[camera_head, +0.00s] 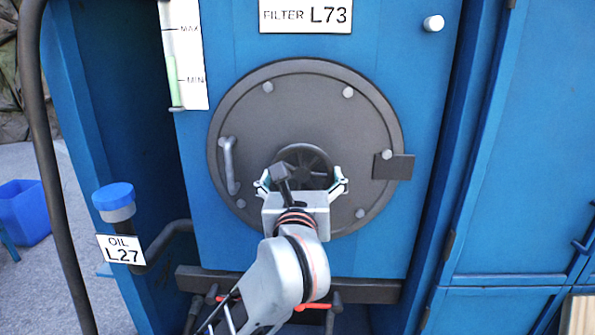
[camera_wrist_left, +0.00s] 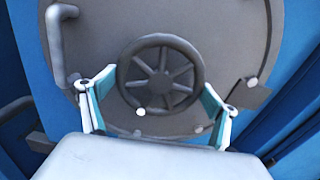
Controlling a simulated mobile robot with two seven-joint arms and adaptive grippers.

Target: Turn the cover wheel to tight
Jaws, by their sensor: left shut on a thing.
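The cover wheel (camera_head: 303,163) is a small dark spoked handwheel in the middle of a round grey cover (camera_head: 305,95) on the blue cabinet. In the left wrist view the wheel (camera_wrist_left: 160,62) shows almost whole, with its spokes and hub. My left gripper (camera_head: 303,183) is at the wheel's lower part, with one finger on each side of the rim. In the left wrist view the fingers of the left gripper (camera_wrist_left: 158,105) flank the wheel's lower rim, shut on it. The gripper body hides the wheel's bottom in the head view. My right gripper is not in view.
The cover has a curved handle (camera_head: 229,166) on its left and a dark latch plate (camera_head: 394,167) on its right. An oil pipe with a blue cap (camera_head: 113,196) stands left of the panel. A blue bin (camera_head: 25,212) is on the floor at far left.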

